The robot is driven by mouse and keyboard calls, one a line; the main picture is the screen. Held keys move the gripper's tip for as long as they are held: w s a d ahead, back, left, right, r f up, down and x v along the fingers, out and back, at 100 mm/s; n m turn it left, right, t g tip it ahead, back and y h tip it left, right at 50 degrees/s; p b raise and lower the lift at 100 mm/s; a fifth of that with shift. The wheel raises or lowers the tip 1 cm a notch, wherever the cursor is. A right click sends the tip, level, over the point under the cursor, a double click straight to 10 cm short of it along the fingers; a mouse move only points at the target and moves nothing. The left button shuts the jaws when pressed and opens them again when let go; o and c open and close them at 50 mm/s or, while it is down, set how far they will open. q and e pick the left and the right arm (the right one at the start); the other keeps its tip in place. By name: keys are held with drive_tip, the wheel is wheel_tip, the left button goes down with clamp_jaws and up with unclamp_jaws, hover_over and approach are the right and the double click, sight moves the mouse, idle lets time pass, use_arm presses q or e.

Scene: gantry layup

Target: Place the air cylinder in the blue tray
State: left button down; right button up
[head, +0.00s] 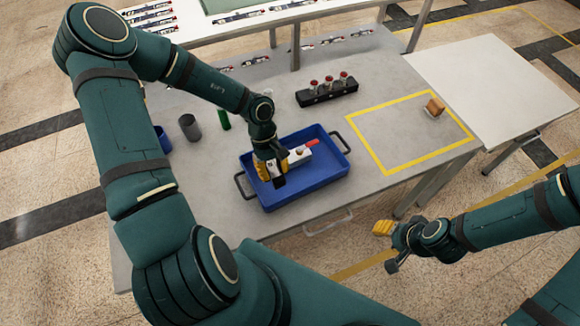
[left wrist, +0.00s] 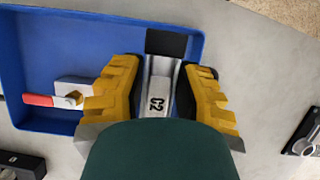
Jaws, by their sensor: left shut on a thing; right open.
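The air cylinder, a silver body marked C2 with a black end (left wrist: 160,72), is between the yellow fingers of my left gripper (left wrist: 158,95). In the head view, my left gripper (head: 268,168) points down into the blue tray (head: 318,185), and the cylinder's black end (head: 279,182) shows beside the fingers. The cylinder is over or inside the tray; I cannot tell whether it touches the floor. The tray also shows in the left wrist view (left wrist: 40,50). My right gripper (head: 388,247) is open and empty, off the table's front edge.
A metal valve with a red handle (left wrist: 40,100) lies in the tray beside the left gripper. A black rack with red-topped parts (head: 327,89) stands behind. A grey cup (head: 189,127) and green cylinder (head: 223,120) stand left. The yellow-taped area (head: 400,135) is mostly clear.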

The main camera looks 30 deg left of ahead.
use_arm(q)
drive_tip(key=b, duration=0.1)
hover_over(277, 194)
drive_tip(key=a, duration=0.1)
drive_tip(key=f, duration=0.4)
drive_tip(key=shift+w+f, duration=0.25)
drive_tip(key=shift+w, duration=0.05)
drive_tip(key=shift+w+f+b, duration=0.1)
drive_tip(key=shift+f+b, duration=0.35)
drive_tip(key=shift+f, duration=1.7)
drive_tip(key=c, duration=0.7)
unclamp_jaws()
drive_tip(key=shift+f, duration=0.1)
drive_tip(key=shift+c, duration=0.2)
